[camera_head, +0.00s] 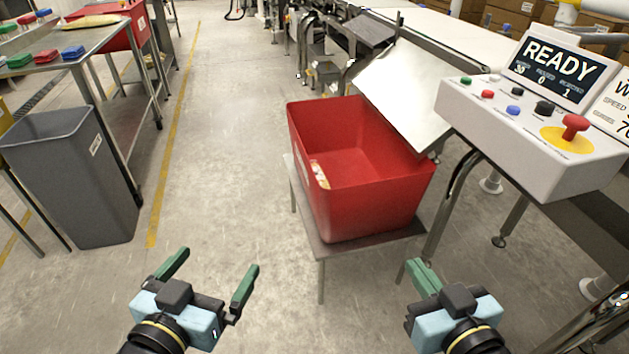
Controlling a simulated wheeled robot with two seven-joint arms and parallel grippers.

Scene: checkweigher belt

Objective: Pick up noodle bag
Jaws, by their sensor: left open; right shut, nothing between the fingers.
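A small white, orange and yellow packet (320,174) lies inside the red bin (375,208), against its left wall. It may be the noodle bag, but its print is too small to read. A yellowish bag (93,21) also lies on the far part of the steel table at the upper left. My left gripper (209,274) is open and empty above the floor, in front and to the left of the bin. My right gripper (423,274) is shut and empty, in front and to the right of the bin. Neither touches the bin.
The red bin stands on a small table (325,249) under a slanted metal chute (405,90). A control panel (540,150) reading READY stands at the right. A grey waste bin (72,175) stands by the steel table (75,45). The floor between is clear.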

